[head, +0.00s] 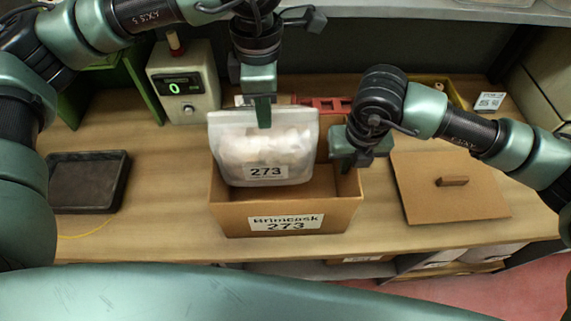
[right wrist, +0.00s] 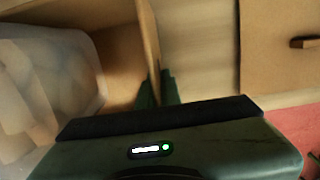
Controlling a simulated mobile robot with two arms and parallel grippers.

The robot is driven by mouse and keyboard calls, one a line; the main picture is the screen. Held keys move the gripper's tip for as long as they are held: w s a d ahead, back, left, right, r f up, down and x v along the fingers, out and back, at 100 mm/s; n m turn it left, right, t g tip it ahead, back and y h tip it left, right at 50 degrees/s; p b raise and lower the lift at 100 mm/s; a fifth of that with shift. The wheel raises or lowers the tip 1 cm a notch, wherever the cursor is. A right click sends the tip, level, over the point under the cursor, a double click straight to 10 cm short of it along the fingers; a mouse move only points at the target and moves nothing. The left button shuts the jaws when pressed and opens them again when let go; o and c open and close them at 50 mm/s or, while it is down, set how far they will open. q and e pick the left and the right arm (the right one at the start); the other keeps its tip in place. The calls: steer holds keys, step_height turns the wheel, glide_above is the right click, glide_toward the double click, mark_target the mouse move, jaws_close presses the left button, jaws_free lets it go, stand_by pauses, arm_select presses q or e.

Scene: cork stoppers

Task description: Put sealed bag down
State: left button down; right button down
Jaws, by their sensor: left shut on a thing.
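A clear sealed bag (head: 262,148) of pale stoppers, labelled 273, hangs upright with its lower part inside the cardboard box (head: 225,215), labelled Brimcask 273. My left gripper (head: 263,112) is shut on the bag's top edge. The bag also shows blurred in the right wrist view (right wrist: 60,80). My right gripper (head: 346,160) is at the box's right wall, and in the right wrist view its fingers (right wrist: 159,90) sit close on both sides of that wall (right wrist: 151,45). Whether the bag touches the box floor is hidden.
A black tray (head: 88,205) lies at the left of the wooden table. A scale (head: 184,85) reading 0 and a red rack (head: 322,103) stand behind. A cardboard lid (head: 450,200) with a handle lies right of the box. Table is clear between tray and box.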

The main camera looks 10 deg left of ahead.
mark_target(286, 111)
arm_select(q)
steer(key=f, duration=1)
steer(key=shift+s+a+f, duration=0.1)
steer(key=shift+a+f, duration=0.1)
steer(key=shift+a, duration=0.05)
steer(key=shift+w+d, duration=0.25)
steer(key=shift+d, duration=0.85)
steer(key=shift+w+d, duration=0.25)
steer(key=shift+d, duration=0.8)
steer(key=shift+f, duration=0.7)
steer(key=c, duration=1.5)
jaws_free()
step_height(286, 111, up, 12)
steer(key=shift+r, duration=0.2)
